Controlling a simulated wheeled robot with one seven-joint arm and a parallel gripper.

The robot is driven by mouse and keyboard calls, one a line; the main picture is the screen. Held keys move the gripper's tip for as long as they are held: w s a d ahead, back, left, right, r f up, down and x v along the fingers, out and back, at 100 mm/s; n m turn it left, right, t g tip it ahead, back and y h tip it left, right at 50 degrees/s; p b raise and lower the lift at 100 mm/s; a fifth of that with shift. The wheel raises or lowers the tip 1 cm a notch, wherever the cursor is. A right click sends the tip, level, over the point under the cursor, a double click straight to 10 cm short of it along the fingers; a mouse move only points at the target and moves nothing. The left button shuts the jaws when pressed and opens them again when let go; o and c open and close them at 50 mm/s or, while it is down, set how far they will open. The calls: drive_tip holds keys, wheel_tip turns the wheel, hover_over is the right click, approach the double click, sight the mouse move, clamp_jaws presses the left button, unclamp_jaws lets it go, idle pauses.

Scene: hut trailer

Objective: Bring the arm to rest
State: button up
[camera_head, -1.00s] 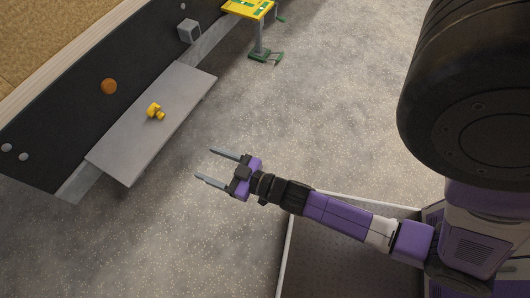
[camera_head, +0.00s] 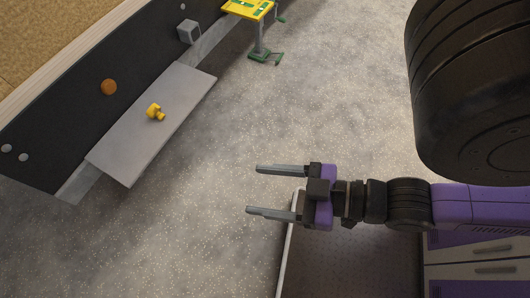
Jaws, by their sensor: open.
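My gripper (camera_head: 264,189) is open and empty, its two grey fingers pointing left. It is over the speckled grey floor, just beyond the rim of my base. My purple and black arm reaches in from the right edge. The gripper is well apart from the grey shelf at the left and touches nothing that I can see.
A grey shelf (camera_head: 130,150) juts from a black wall panel (camera_head: 70,115); a small yellow object (camera_head: 156,112) lies on it. An orange knob (camera_head: 109,87) and a grey box (camera_head: 188,32) are on the panel. A yellow-topped stand (camera_head: 250,10) stands beyond. The floor between is clear.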

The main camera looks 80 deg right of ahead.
wheel_tip(320, 180, up, 6)
drive_tip(key=p, duration=0.6)
drive_tip(key=shift+r+p, duration=0.25)
drive_tip(key=shift+p, duration=0.05)
idle(0.3)
